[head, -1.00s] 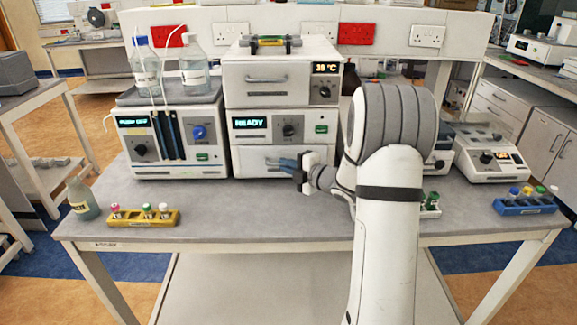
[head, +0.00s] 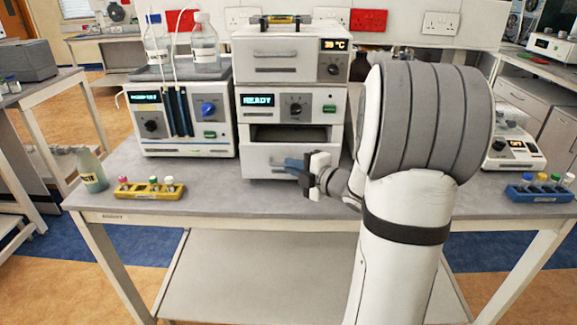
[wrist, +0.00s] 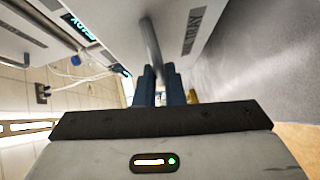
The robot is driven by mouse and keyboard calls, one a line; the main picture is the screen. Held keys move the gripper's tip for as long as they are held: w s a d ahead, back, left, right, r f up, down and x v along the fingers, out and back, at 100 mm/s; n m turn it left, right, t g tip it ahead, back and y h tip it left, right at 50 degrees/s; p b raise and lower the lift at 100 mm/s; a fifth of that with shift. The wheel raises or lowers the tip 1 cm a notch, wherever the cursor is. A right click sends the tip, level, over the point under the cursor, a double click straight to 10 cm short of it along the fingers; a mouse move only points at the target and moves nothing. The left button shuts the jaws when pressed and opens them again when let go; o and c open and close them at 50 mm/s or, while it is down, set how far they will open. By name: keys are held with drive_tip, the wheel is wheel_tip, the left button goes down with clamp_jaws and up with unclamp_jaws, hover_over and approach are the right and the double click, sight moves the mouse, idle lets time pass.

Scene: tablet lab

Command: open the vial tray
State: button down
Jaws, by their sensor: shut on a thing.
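The vial tray (head: 262,160) is the lowest drawer of the stacked white instrument in the middle of the bench. It is pulled part way out, and a dark gap shows above its front panel. My gripper (head: 293,164) is shut on the tray's handle at the front panel. In the wrist view the blue fingers (wrist: 160,86) close around the grey bar handle (wrist: 150,45), beside the tray's lettered front (wrist: 205,30). The inside of the tray is mostly hidden in shadow.
The instrument's middle unit (head: 291,105) reads READY, with a heated drawer unit (head: 275,60) above. A yellow vial rack (head: 150,191) and a bottle (head: 91,170) stand at the left. A blue rack (head: 538,193) is at the right. The bench front is clear before the tray.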

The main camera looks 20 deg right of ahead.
drive_tip(key=c, duration=1.5)
unclamp_jaws()
drive_tip(key=shift+s, duration=0.1)
drive_tip(key=shift+s+d, duration=0.15)
drive_tip(key=shift+s, duration=0.15)
drive_tip(key=v, duration=0.7)
